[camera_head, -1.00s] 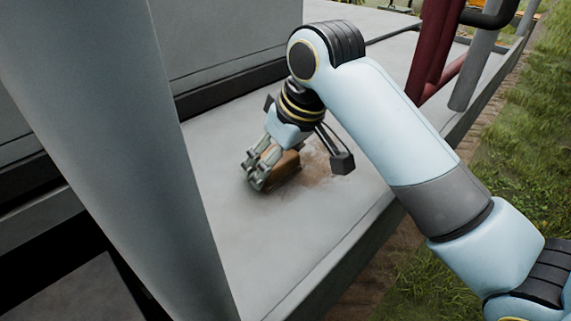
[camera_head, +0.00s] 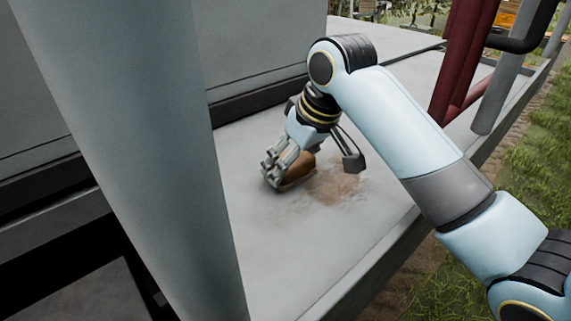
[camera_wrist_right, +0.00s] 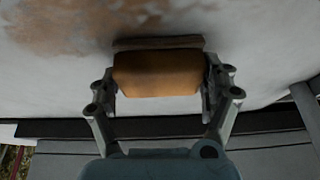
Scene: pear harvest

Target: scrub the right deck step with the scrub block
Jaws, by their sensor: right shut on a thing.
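The right deck step (camera_head: 265,245) is a pale grey flat surface in the head view. A brown dirt patch (camera_head: 340,190) lies on it, and the patch also shows at the top left of the right wrist view (camera_wrist_right: 75,22). My right gripper (camera_head: 280,180) is shut on the orange-brown scrub block (camera_head: 299,170). In the right wrist view the block (camera_wrist_right: 158,74) sits between both fingers, its darker base against or very near the step. The block is just left of the dirt patch. My left gripper is not in view.
A large grey post (camera_head: 150,150) stands at the left of the step. A grey wall (camera_head: 265,45) rises behind it. Dark red and grey rails (camera_head: 465,55) stand at the back right. Grass (camera_head: 530,150) lies beyond the step's right edge.

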